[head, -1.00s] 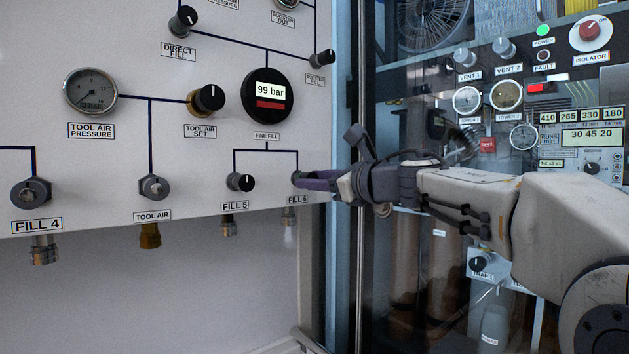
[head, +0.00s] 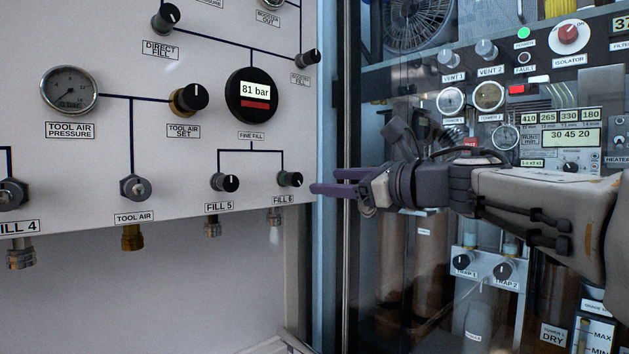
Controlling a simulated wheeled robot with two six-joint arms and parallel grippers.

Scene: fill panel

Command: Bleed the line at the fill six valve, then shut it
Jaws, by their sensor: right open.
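The fill 6 valve is a black knob (head: 290,179) with a pale pointer line, at the lower right of the white panel, above its FILL 6 label (head: 284,199). The outlet (head: 274,229) below it looks pale and whitish at its lower end. The fine fill gauge (head: 252,96) above reads 81 bar. My right gripper (head: 318,189) is open and empty, its purple fingers pointing left, just right of the knob and apart from it. My left gripper is not in view.
The fill 5 knob (head: 224,182) sits close to the left of fill 6, with the tool air fitting (head: 135,187) further left. A glass-fronted cabinet (head: 400,260) with gauges and bottles stands behind my right arm. Space below the panel is clear.

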